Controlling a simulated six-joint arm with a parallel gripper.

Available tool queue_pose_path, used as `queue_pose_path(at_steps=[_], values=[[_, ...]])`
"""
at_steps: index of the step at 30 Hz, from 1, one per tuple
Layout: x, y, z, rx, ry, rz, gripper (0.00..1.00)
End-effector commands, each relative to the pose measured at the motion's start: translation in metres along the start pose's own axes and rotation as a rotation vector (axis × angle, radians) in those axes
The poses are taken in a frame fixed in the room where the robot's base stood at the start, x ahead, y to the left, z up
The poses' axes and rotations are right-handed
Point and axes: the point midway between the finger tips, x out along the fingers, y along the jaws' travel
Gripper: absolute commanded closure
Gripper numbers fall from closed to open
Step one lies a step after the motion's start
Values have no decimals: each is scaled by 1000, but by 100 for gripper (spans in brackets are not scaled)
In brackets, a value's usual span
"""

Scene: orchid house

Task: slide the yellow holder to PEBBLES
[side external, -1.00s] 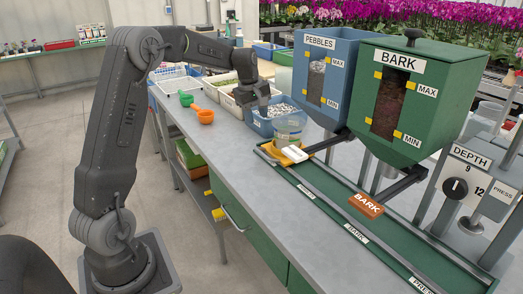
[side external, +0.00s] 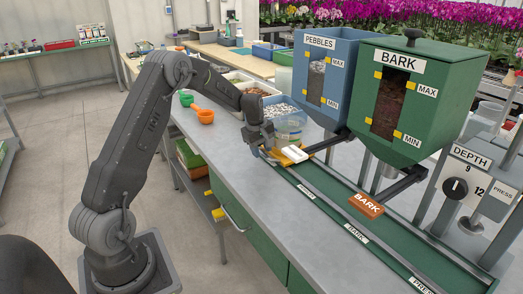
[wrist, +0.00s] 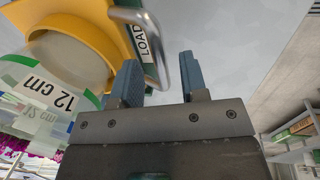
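The yellow holder (side external: 273,154) sits at the far end of the green rail (side external: 322,208), beside the LOAD label seen in the wrist view. Its yellow ring (wrist: 88,30) carries a clear pot (side external: 289,128) marked 12 cm, which also shows in the wrist view (wrist: 45,88). A bent metal handle (wrist: 157,45) shows by the holder in the wrist view. My gripper (wrist: 160,75) is open, its two blue fingers apart with the handle's lower end appearing between them. In the side view my gripper (side external: 262,148) is low beside the holder, its fingers partly hidden.
The blue PEBBLES hopper (side external: 330,80) and the green BARK hopper (side external: 415,100) stand over the rail. A blue bin of pebbles (side external: 282,108) and an orange scoop (side external: 205,116) are behind. The bench's left side is clear.

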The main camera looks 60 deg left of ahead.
Motion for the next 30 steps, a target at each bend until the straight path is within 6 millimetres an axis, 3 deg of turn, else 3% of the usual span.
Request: queue_pose_path(at_steps=[11, 23, 30], values=[[5, 0, 0, 0, 1, 1, 60], [5, 0, 0, 0, 0, 1, 98], [5, 0, 0, 0, 0, 1, 100]])
